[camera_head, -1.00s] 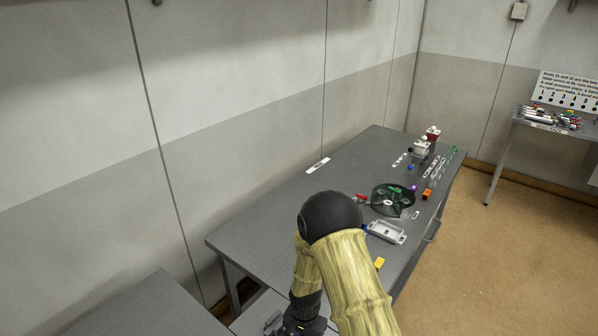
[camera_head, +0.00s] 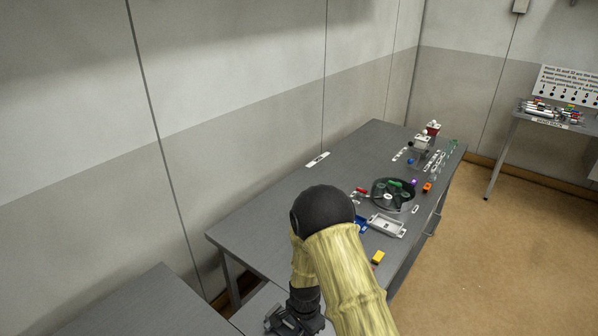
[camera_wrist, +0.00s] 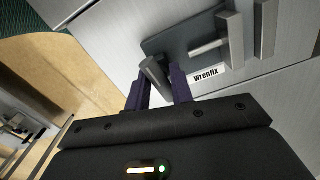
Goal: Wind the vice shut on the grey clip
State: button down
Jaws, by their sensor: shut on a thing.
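In the wrist view my gripper (camera_wrist: 160,77) has its two dark purple fingers closed on a grey round handle (camera_wrist: 153,70). The handle stands at the edge of a dark grey plate, which looks like the body of the vice (camera_wrist: 178,40). A pale rod runs from the plate to a grey upright block (camera_wrist: 232,40), with a second grey block (camera_wrist: 265,28) farther right. I cannot make out the grey clip for certain. In the head view my gripper (camera_head: 285,322) is at the bottom edge, partly behind my arm.
A "Wrenfix" label (camera_wrist: 206,75) is beside the vice. In the head view a long grey table (camera_head: 265,215) carries a white tray (camera_head: 388,226), a round dark tray (camera_head: 409,204), a yellow block (camera_head: 377,257) and small parts. Brown floor (camera_head: 500,260) is open at right.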

jog(key=n, duration=0.3)
jog(key=shift+s, duration=0.1)
dwell(0.3)
jog(key=c, duration=1.2)
grip_release()
jog(key=shift+f, duration=0.1)
jog(key=shift+c, duration=0.2)
jog(key=shift+r+p, duration=1.95)
jog(key=shift+r, duration=1.2)
